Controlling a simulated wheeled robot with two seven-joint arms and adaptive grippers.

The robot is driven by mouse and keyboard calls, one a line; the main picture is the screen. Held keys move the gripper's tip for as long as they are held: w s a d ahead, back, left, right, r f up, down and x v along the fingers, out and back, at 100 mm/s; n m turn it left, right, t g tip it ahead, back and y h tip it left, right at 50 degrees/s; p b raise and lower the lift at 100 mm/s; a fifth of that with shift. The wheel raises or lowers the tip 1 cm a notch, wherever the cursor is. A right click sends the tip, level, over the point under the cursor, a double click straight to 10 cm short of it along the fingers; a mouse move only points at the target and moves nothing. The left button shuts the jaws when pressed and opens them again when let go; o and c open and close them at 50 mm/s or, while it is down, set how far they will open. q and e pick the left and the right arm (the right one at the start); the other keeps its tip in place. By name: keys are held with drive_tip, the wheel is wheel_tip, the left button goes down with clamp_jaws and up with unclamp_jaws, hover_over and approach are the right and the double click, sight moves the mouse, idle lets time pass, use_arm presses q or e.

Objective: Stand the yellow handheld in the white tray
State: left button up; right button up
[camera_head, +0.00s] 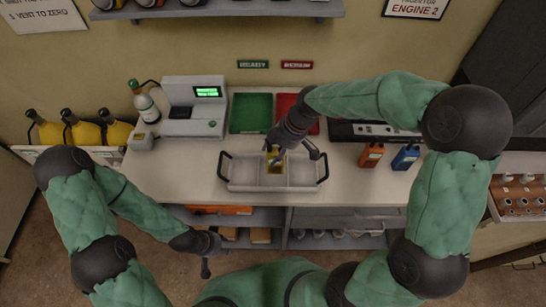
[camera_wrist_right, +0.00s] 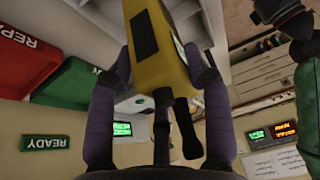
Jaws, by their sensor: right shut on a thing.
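The white tray (camera_head: 240,173) lies near the front of the counter, with black handles at both ends and dividers inside. My right gripper (camera_head: 275,153) is over its middle, shut on the yellow handheld (camera_head: 278,164). In the right wrist view the yellow handheld (camera_wrist_right: 155,45) is between both fingers of my right gripper (camera_wrist_right: 155,75), its black antenna towards the camera. Its far end is cut off there, so I cannot tell whether it touches the tray floor. My left gripper (camera_head: 207,262) hangs low in front of the counter, away from the tray; its jaws are too small to read.
A green tray (camera_head: 250,113) and a partly hidden red tray (camera_head: 285,103) lie behind the white tray. An orange handheld (camera_head: 371,154) and a blue handheld (camera_head: 405,157) stand to the right. The counter's front left is clear.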

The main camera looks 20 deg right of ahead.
sight(273, 158)
drive_tip(key=shift+w+a+f, duration=0.25)
drive_tip(key=shift+f, duration=0.25)
drive_tip(key=shift+w+f+b, duration=0.1)
drive_tip(key=shift+f+b, duration=0.25)
drive_tip(key=shift+f, duration=1.1)
drive_tip(key=shift+f, duration=0.15)
drive_tip(key=o, duration=1.4)
